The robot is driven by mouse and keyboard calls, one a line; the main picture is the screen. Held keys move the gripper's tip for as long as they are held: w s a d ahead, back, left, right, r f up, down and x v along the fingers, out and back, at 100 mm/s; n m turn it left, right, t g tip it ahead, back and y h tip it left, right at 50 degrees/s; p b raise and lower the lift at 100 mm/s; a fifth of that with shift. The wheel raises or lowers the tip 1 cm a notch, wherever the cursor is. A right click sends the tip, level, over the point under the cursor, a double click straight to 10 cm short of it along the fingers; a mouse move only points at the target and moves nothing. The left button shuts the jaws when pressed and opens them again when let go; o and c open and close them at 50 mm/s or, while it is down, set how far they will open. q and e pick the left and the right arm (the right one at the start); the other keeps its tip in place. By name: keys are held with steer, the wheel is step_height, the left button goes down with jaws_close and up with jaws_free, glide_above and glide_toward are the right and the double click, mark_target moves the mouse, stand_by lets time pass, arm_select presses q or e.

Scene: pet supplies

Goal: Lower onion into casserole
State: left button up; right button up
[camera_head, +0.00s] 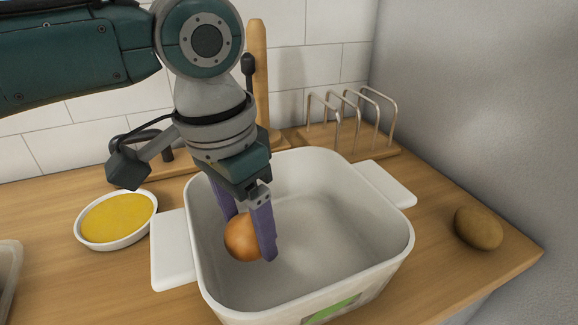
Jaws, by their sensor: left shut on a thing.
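A round orange-brown onion (241,238) is held between the purple fingers of my left gripper (250,235). The gripper points down and is shut on the onion. The white casserole (380,262) stands on the wooden counter, with a flat handle on each side. The onion and fingertips show within the casserole's opening, toward its left side. I cannot tell whether the onion touches the casserole's floor. Otherwise the visible inside looks empty. My right gripper is not in view.
A white dish of yellow contents (116,218) stands left of the casserole. A brown, potato-like object (478,228) lies at the right near the counter edge. A wire rack on a wooden base (352,142) stands behind, beside a wooden post (258,60). Walls bound the back and right.

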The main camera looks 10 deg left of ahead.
mark_target(249, 244)
arm_select(q)
steer(key=shift+f+b, duration=1)
steer(key=shift+f, duration=0.75)
stand_by(0.6)
steer(key=o, duration=1.4)
